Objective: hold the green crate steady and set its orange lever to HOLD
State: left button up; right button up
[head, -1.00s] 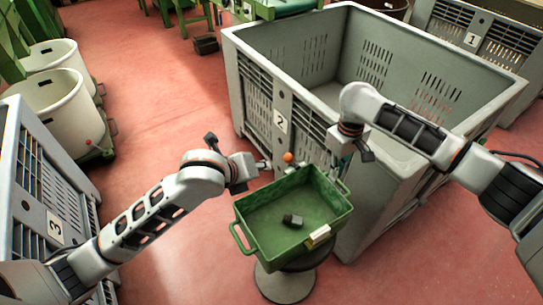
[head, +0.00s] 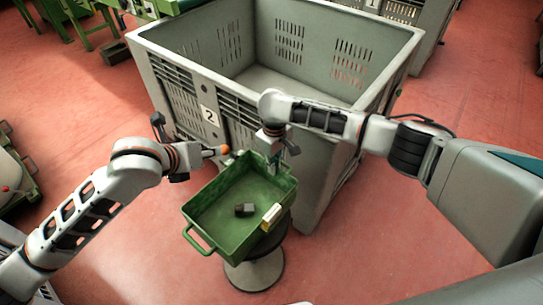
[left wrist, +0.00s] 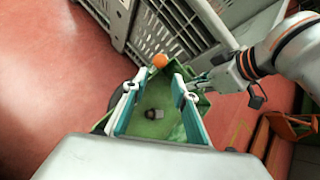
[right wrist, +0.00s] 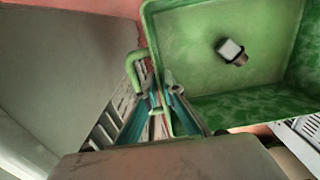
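The green crate (head: 215,225) sits on a round stool. A small dark block (head: 245,210) with a pale face lies inside it. The lever's orange knob (head: 225,149) stands at the crate's far side; its setting marks cannot be read. My left gripper (head: 207,153) is just left of the knob. In the left wrist view its fingers (left wrist: 156,77) are apart and empty, with the orange knob (left wrist: 159,61) just beyond the tips. My right gripper (head: 284,163) is at the crate's far right end.
A big grey bin (head: 172,72) marked 2 stands right behind the crate. The stool (head: 258,272) is under the crate. A pale block-like plate (head: 271,216) is on the crate's right rim. Red floor (head: 390,240) is open to the right.

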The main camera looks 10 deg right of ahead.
send_over(274, 184)
jog(key=shift+w+f, duration=0.15)
jog(key=shift+f, duration=0.9)
jog(key=shift+w+f, duration=0.1)
jog(key=shift+f, duration=0.95)
grip_shut()
pick_arm(q)
jog(key=shift+s+f, duration=0.1)
jog(key=shift+f, duration=0.05)
grip_shut()
jog(key=s+f+n+t+h, duration=0.1)
jog(key=s+f+n+h, duration=0.1)
jog(key=s, duration=0.4)
jog(key=shift+s+a+f+n, duration=0.25)
jog(key=shift+s+f+n, duration=0.15)
jog(key=shift+f+n, duration=0.45)
